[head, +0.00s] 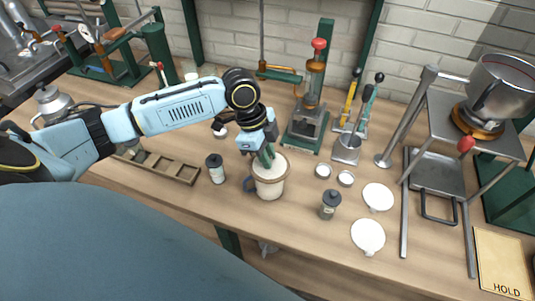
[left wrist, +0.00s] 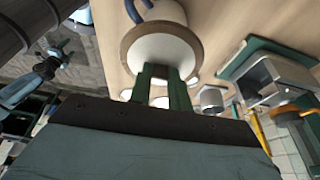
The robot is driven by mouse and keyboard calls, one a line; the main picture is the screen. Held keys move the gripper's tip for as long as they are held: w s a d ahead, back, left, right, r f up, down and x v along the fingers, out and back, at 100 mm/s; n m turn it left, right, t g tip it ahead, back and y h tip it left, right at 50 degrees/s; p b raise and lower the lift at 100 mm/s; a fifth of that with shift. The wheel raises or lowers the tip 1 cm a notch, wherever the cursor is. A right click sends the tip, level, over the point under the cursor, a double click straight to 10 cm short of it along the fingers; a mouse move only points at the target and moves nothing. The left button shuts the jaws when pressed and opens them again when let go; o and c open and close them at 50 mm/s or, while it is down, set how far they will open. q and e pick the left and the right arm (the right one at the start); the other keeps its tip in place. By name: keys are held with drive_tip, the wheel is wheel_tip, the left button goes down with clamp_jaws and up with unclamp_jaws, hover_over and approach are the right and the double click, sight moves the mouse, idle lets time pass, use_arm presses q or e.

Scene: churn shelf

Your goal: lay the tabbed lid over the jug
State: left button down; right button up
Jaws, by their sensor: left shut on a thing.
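The cream jug (head: 269,187) stands upright on the bench, with a tan rim and a blue handle on its left. In the left wrist view the jug (left wrist: 168,13) shows its rim close ahead of the fingers. A pale round face, seemingly the tabbed lid (left wrist: 160,48), shows within the tan rim. I cannot tell whether it rests on the jug or hangs just above. My left gripper (head: 267,157) is at the jug's top, its green fingers shut, seemingly on the lid's tab, which they hide. My right gripper is not in view.
Two white tabbed discs (head: 378,196) (head: 367,236) lie to the right. A dark jar (head: 330,205), two small round tins (head: 323,171) (head: 346,178) and a dark-topped can (head: 215,168) stand near the jug. A green press (head: 307,130) stands behind. The bench front is clear.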

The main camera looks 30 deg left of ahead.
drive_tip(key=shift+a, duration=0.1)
use_arm(q)
drive_tip(key=shift+f, duration=0.15)
drive_tip(key=c, duration=1.3)
unclamp_jaws()
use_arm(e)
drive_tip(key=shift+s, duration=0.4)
use_arm(q)
drive_tip(key=w+v, duration=0.1)
drive_tip(key=v, duration=1.1)
drive_tip(key=shift+s+r+p, duration=0.25)
drive_tip(key=shift+s+p, duration=0.2)
drive_tip(key=shift+s, duration=0.05)
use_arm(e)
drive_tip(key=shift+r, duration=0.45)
